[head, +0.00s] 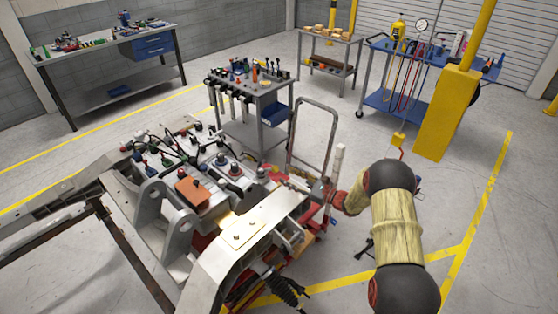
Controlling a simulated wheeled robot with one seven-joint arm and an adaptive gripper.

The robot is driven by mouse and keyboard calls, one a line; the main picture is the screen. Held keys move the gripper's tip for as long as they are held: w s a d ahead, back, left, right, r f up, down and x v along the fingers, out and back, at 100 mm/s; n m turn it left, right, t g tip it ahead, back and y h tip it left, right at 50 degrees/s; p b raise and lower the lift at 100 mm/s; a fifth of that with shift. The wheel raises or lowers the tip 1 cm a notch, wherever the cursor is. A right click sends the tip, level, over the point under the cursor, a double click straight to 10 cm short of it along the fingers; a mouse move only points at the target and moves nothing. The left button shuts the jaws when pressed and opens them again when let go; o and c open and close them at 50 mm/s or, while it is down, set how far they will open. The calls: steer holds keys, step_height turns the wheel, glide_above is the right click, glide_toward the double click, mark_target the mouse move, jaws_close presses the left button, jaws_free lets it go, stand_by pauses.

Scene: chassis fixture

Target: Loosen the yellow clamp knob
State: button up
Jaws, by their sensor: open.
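I cannot make out a yellow clamp knob for certain in the head view. The chassis fixture (225,262) is a grey metal frame with brackets, at lower left to centre. A flat pale yellow plate (240,233) lies on its top beam. My arm comes in from the lower right, and its end reaches the right end of the fixture. My gripper (322,188) is small there, open, beside the far right end of the beam. Its fingertips are hard to see, and I cannot tell whether they touch anything.
An orange-brown block (192,190) and several small fittings sit on the fixture. A grey tool cart (250,95) and a hand-truck frame (316,105) stand behind. A yellow post (447,115) and a blue cart (390,105) are at right. Floor at right is mostly clear.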

mark_target(278, 170)
steer(key=shift+w+f, duration=0.15)
steer(key=shift+w, duration=0.15)
steer(key=x, duration=0.7)
steer(key=shift+w+a+b, duration=0.1)
steer(key=shift+a+b, duration=0.1)
steer(key=shift+b, duration=0.15)
steer(key=shift+c, duration=1.3)
steer(key=c, duration=0.7)
jaws_close()
